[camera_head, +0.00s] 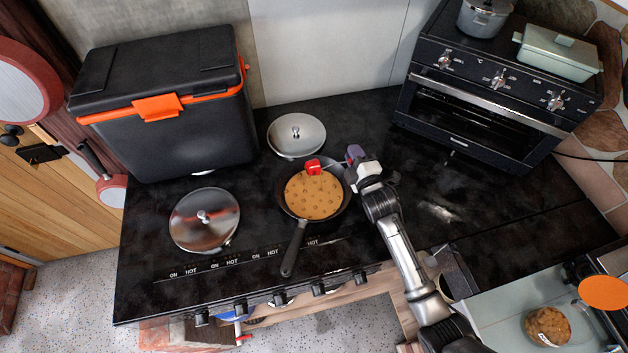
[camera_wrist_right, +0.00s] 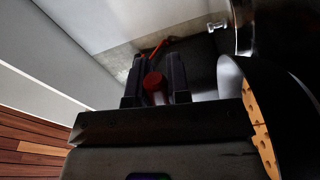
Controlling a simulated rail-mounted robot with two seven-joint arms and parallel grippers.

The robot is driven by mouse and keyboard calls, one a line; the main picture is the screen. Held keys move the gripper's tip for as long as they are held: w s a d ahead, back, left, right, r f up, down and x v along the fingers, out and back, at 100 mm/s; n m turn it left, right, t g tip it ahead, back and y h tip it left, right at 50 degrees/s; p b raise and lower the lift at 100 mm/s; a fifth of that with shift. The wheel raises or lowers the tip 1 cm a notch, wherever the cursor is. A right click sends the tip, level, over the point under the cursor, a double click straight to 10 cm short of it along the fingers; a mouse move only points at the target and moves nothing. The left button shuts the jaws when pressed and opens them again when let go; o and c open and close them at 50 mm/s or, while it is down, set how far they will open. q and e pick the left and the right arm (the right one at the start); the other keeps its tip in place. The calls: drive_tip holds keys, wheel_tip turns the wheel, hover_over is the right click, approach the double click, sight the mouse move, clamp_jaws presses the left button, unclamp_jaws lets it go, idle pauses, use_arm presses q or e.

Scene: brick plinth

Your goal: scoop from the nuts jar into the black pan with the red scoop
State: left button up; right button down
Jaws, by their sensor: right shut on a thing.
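The black pan (camera_head: 289,256) sits on the dark cooktop with its handle toward the front. A flat, round tan piece with dark spots fills its inside. My right gripper (camera_head: 356,155) is at the pan's far right rim, shut on the red scoop (camera_head: 313,167). The scoop's red head is over the far part of the pan; whether it holds nuts cannot be told. In the right wrist view, the red scoop handle (camera_wrist_right: 155,82) shows between the fingers. A jar of brown nuts (camera_head: 547,326) stands on the pale counter at bottom right. My left gripper is not in view.
A silver lid (camera_head: 296,134) lies behind the pan and another (camera_head: 204,219) left of it. A black cooler with orange trim (camera_head: 165,110) stands at back left, an oven (camera_head: 490,95) at back right. An orange disc (camera_head: 604,292) is beside the jar. The right cooktop is clear.

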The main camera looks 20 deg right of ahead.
drive_tip(key=a+r+n+p, duration=0.3)
drive_tip(key=a+n, duration=0.1)
drive_tip(key=n, duration=0.2)
drive_tip(key=a+r+n+p, duration=0.3)
drive_tip(key=a+n, duration=0.1)
drive_tip(key=n, duration=0.1)
drive_tip(key=a+r+n+p, duration=0.3)
drive_tip(key=a+n+p, duration=0.1)
drive_tip(key=n, duration=0.2)
drive_tip(key=shift+r+n, duration=0.25)
drive_tip(key=shift+n, duration=0.05)
drive_tip(key=a+n, duration=0.1)
drive_tip(key=a+n+p, duration=0.1)
drive_tip(key=shift+a+f, duration=0.2)
drive_tip(key=shift+a, duration=0.1)
idle(0.8)
